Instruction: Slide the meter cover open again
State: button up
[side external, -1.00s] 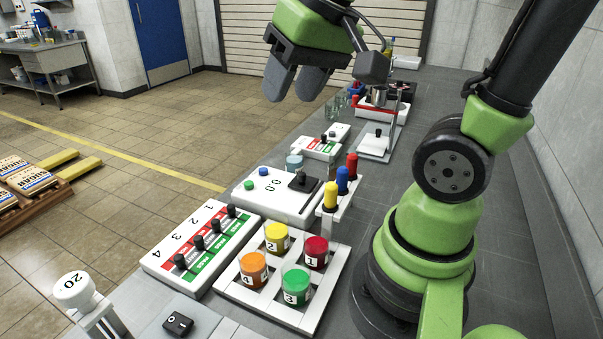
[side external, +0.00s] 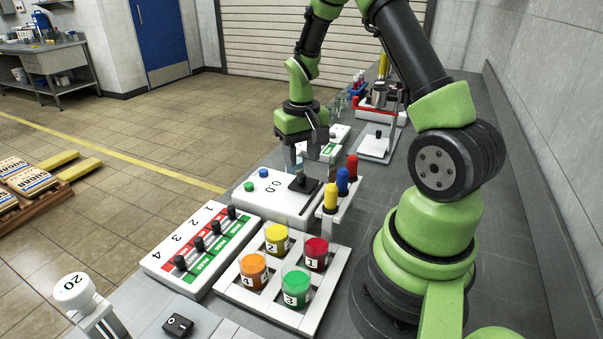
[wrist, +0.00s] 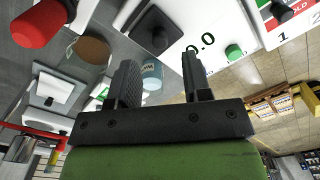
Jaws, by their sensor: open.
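The white meter (side external: 272,205), with "0.0" on its face and a green and a blue button, stands on the bench. It also shows at the top of the wrist view (wrist: 205,22). A dark square plate with an upright black knob (side external: 303,183), which looks like its cover, lies on the meter's right part. In the wrist view the dark plate (wrist: 154,31) is beyond my fingertips. My gripper (side external: 305,147) is open, pointing down above the meter's far side, apart from the plate. A light-blue jar (wrist: 152,75) appears between the fingers in the wrist view; I cannot tell its depth.
A stand with yellow, blue and red handles (side external: 342,183) is close right of the meter. Nearer are a numbered knob panel (side external: 203,242) and a white rack (side external: 318,310) of coloured jars. A white plate with a knob (side external: 376,146) lies beyond.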

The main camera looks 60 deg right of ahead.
aim_at(301, 174)
notch_tip(301, 174, down, 5)
jog(key=shift+f, duration=0.1)
dwell(0.3)
